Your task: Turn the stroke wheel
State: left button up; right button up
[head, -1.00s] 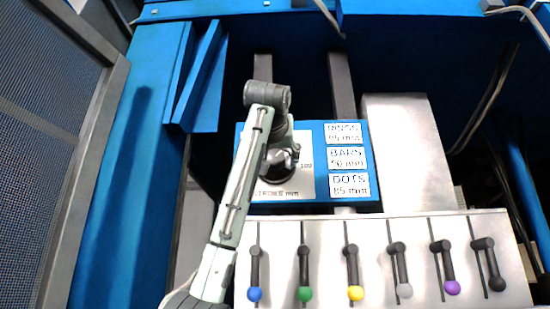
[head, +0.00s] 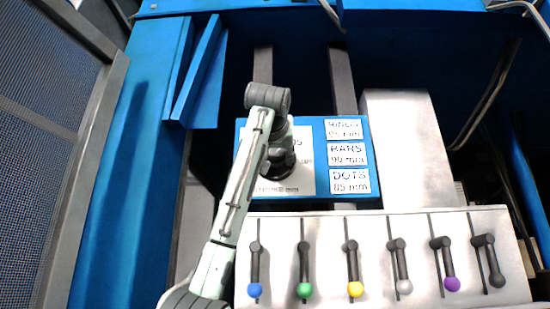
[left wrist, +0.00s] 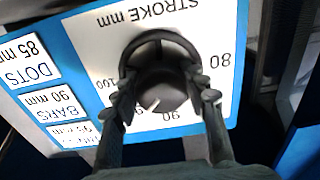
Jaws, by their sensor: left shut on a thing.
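The stroke wheel (left wrist: 158,78) is a dark round knob on a white dial plate (left wrist: 100,50) marked "STROKE mm", upside down in the left wrist view. The numbers 80, 90 and 100 show around it. A white pointer mark (left wrist: 152,104) on the wheel points between 90 and 100, nearer 90. My left gripper (left wrist: 164,97) is shut on the wheel, one finger on each side. In the head view my left gripper (head: 281,160) covers much of the wheel and dial. My right gripper is in neither view.
Beside the dial, a blue panel (head: 350,196) carries cards: "RINGS 95 mm", "BARS 90 mm" (head: 347,154) and "DOTS 85 mm" (head: 349,181). Below is a pale metal panel (head: 325,222) with several slotted levers with coloured knobs, including yellow (head: 355,289). A blue frame stands at left.

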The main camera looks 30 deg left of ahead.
pick_arm(q)
jog(key=shift+n, duration=0.3)
jog(key=shift+d+n, duration=0.1)
jog(key=shift+n, duration=3.9)
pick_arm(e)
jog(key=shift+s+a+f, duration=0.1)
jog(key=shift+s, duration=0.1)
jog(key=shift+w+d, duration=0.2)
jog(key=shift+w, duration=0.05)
